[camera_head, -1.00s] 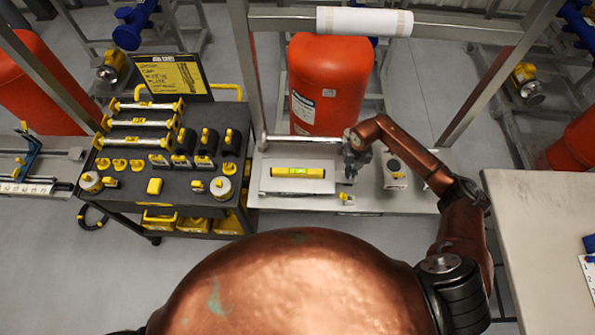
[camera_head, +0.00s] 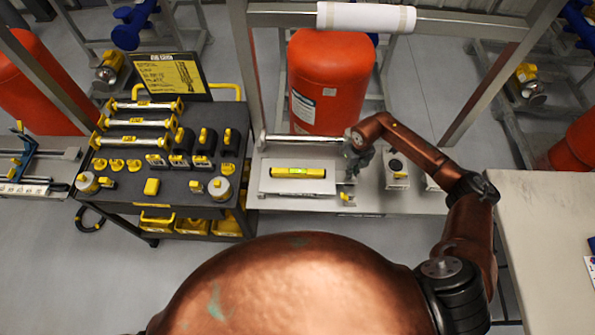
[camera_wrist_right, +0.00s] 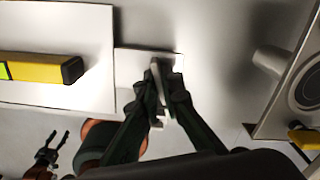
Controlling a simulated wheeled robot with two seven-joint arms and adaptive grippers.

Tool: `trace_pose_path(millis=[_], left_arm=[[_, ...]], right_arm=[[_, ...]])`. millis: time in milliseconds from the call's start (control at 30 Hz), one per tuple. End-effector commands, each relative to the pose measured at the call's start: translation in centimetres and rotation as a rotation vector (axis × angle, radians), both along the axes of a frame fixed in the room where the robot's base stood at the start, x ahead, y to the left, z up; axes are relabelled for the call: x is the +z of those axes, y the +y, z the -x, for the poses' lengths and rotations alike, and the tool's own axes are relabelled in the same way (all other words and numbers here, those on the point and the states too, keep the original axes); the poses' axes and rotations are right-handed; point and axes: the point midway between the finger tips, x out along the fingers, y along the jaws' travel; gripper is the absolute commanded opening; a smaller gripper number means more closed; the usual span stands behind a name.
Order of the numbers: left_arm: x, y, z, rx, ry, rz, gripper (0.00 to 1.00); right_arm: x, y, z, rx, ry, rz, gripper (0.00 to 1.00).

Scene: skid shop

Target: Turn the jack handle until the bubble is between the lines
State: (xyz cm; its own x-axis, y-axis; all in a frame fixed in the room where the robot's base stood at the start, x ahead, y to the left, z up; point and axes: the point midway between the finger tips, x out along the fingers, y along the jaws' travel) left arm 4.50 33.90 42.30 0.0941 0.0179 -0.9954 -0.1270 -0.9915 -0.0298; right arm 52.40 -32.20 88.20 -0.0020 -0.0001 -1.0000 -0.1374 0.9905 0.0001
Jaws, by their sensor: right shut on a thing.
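A yellow spirit level (camera_head: 285,173) with a green vial lies flat on a pale plate (camera_head: 268,185) on the skid base. The level also shows at the left of the right wrist view (camera_wrist_right: 40,68). The bubble and its lines are too small to make out. My right gripper (camera_head: 353,164) is just right of the plate. In the right wrist view, its fingers (camera_wrist_right: 160,88) are shut on the pale jack handle (camera_wrist_right: 156,72), mostly hidden between them. My left gripper (camera_wrist_right: 52,143) shows small at the lower left of that view, fingers apart and empty.
A red tank (camera_head: 330,85) stands behind the plate inside a grey frame. A dark cart (camera_head: 125,190) with yellow parts is at left. A small boxed gauge (camera_head: 397,172) sits right of the gripper. A pale table (camera_head: 550,240) is at right.

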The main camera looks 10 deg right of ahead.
Motion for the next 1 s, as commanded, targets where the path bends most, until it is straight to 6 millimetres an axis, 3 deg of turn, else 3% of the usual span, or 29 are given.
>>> trace_pose_path(millis=[600, 633, 867, 1000], left_arm=[[-1.1, 0.0, 0.1, 0.000, 0.002, 0.000, 0.50], [-1.1, 0.0, 0.1, 0.000, 0.002, 0.000, 0.50], [-0.9, 0.1, 0.1, 0.000, 0.002, 0.000, 0.50], [-0.9, 0.1, 0.1, 0.000, 0.002, 0.000, 0.50]], right_arm=[[0.2, 0.0, -0.3, 0.119, -0.007, 0.000, 0.00], [0.2, 0.0, -0.3, 0.127, -0.007, 0.000, 0.07], [0.2, 0.0, -0.2, 0.122, -0.004, -0.001, 0.23], [0.1, 0.0, -0.1, 0.122, -0.003, -0.001, 0.24]])
